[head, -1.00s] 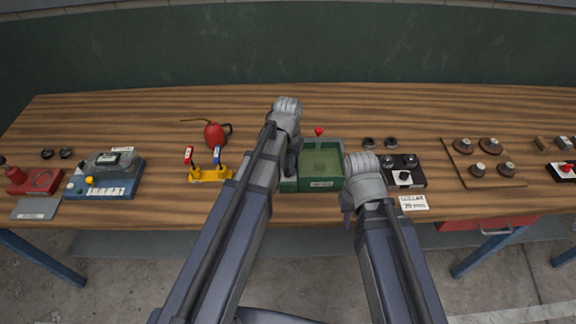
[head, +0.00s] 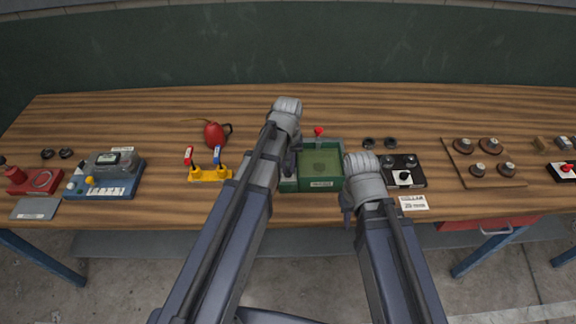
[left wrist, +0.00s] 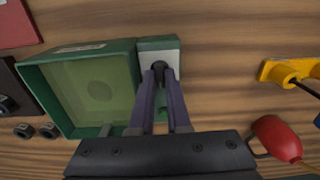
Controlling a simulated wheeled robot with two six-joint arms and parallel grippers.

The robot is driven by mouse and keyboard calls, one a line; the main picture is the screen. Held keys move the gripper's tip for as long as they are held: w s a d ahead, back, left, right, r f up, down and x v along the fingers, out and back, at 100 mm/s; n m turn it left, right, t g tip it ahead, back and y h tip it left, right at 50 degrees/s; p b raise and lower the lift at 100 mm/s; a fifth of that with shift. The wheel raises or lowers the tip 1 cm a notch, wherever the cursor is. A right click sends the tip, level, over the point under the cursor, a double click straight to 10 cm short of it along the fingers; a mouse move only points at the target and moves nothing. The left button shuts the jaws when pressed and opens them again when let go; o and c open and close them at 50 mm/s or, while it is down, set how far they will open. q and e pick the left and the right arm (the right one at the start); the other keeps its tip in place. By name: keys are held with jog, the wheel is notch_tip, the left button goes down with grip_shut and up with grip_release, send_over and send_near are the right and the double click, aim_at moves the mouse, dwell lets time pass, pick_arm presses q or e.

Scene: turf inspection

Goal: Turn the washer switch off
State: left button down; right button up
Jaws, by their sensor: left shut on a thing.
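The washer is a green basin (head: 340,184) with a pale green floor, and it also shows in the left wrist view (left wrist: 48,106). Beside it is a small green box with a pale top plate (left wrist: 147,54), which bears the dark washer switch (left wrist: 159,66). My left gripper (left wrist: 160,74) is shut on the switch, and its fingertips hide part of it. In the head view my left gripper (head: 291,166) is over the basin's left side, and its own wrist hides the switch. My right gripper (head: 347,206) hangs at the basin's right front corner, its fingers mostly hidden.
A red oil can (head: 214,134) and a yellow base with red and blue levers (head: 211,174) stand left of the washer. A black box with knobs (head: 404,174) is close to my right gripper. A red-topped stick (head: 319,132) rises at the basin's back edge. The back of the bench is clear.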

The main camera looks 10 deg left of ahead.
aim_at(289, 171)
pick_arm(q)
jog(key=c, duration=0.9)
grip_release()
jog(key=shift+r, duration=0.1)
notch_tip(289, 171, up, 8)
jog(key=p, duration=0.8)
jog(key=shift+f, duration=0.2)
jog(key=shift+s+d+f, duration=0.1)
jog(key=shift+s+d, duration=0.1)
jog(key=shift+s, duration=0.05)
jog(key=s+d+m+b, duration=0.1)
jog(key=s+d+m, duration=0.1)
jog(key=s+d, duration=0.1)
jog(key=s+d+f+m, duration=0.1)
jog(key=s+d+m, duration=0.1)
jog(key=s, duration=0.4)
jog(key=s+d+f+m+y+b, duration=0.1)
jog(key=s+d+m, duration=0.2)
jog(key=s+d, duration=0.1)
jog(key=shift+s+d+f+b, duration=0.1)
jog(key=shift+s+d+b, duration=0.05)
jog(key=shift+s+b, duration=0.3)
